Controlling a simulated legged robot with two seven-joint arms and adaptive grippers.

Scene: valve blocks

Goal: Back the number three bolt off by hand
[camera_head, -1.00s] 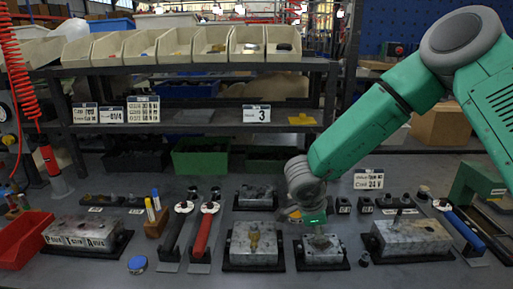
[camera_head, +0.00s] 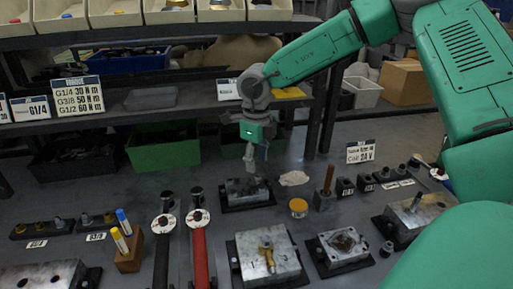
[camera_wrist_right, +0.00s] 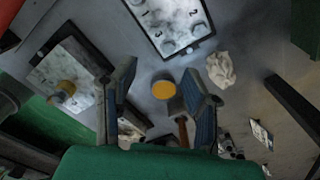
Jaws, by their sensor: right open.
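A grey metal block (camera_head: 237,196) on a black base stands at the back of the bench. In the right wrist view this block (camera_wrist_right: 178,14) carries the marks 1, 2 and 3 and round grey bolt heads. The bolt by the 3 (camera_wrist_right: 168,47) is near the block's lower edge. My right gripper (camera_head: 256,172) points down over the block in the head view and covers part of it. In the wrist view its two fingers (camera_wrist_right: 162,102) are wide apart with nothing held; the block is beyond the fingertips. My left gripper is not in view.
A yellow-topped tin (camera_head: 298,206), crumpled rag (camera_head: 294,178) and wooden-handled tool (camera_head: 328,180) are close right of the block. A block with a brass fitting (camera_head: 267,256) stands in front. Red-handled wrench (camera_head: 200,255) lies left. The shelf (camera_head: 150,106) is behind.

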